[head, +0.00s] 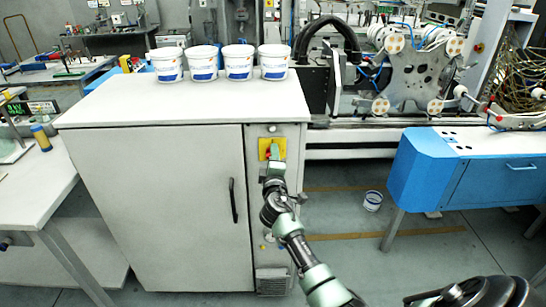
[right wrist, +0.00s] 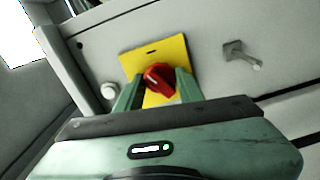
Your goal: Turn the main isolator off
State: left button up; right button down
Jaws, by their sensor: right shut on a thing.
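The main isolator is a red rotary knob (right wrist: 159,77) on a square yellow plate (right wrist: 185,52), set on the grey side panel of the white cabinet. In the head view the yellow plate (head: 264,148) shows at the upper part of the cabinet's narrow panel, and my gripper covers most of the knob. My right gripper (right wrist: 157,88) is at the knob, its two green fingers on either side of it, shut on it. In the head view the right gripper (head: 273,158) reaches up to the plate from below. My left gripper is not in view.
The white cabinet (head: 150,195) has a door with a dark handle (head: 233,200) left of the panel. Several white tubs (head: 203,63) stand on its top. A blue bench (head: 420,170) is at the right.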

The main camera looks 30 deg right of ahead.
jog(key=shift+f+n+p, duration=0.1)
jog(key=shift+n+p, duration=1.75)
jog(key=shift+n, duration=4.15)
jog(key=c, duration=0.9)
grip_release()
jog(key=shift+s, duration=0.1)
